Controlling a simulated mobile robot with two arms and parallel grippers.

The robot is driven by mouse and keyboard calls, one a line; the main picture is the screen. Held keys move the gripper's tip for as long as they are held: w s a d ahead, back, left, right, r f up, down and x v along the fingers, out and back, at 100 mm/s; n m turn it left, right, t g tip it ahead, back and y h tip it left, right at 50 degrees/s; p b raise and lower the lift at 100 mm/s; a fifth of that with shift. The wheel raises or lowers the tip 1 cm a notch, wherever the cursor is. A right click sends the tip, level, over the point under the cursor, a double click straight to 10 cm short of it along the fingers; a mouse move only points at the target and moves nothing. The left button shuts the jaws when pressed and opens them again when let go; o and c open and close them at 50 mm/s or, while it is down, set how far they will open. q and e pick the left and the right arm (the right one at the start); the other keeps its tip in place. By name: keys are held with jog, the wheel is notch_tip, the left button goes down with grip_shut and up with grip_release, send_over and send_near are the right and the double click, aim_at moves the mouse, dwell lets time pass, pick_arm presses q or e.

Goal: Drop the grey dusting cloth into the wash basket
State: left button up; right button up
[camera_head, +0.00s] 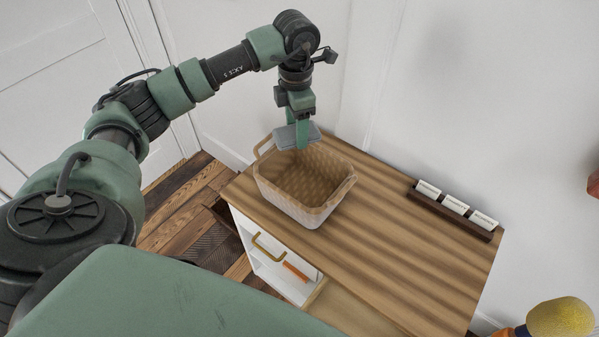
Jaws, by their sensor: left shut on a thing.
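The wash basket (290,205) is a tan woven basket with looped handles, standing upright on the wooden top of a cabinet, near its left end. It looks empty inside. My left gripper (302,136) points down over the far side of the basket. It is shut on the grey dusting cloth (284,138), a flat grey-blue piece that sticks out on both sides of the fingers. The cloth is at about the height of the far rim; I cannot tell whether it touches the rim. My right gripper is not in view.
The cabinet top (400,240) is clear right of the basket, up to a dark rack (453,216) with white labelled cards at the far right. A white wall stands behind. A yellow rounded object (561,317) shows at the bottom right corner.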

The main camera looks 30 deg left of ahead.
pick_arm(q)
notch_tip(320, 180, down, 4)
jog(key=shift+r+b, duration=0.2)
jog(key=shift+b, duration=0.65)
jog(key=shift+f, duration=0.45)
jog(key=o, duration=1.4)
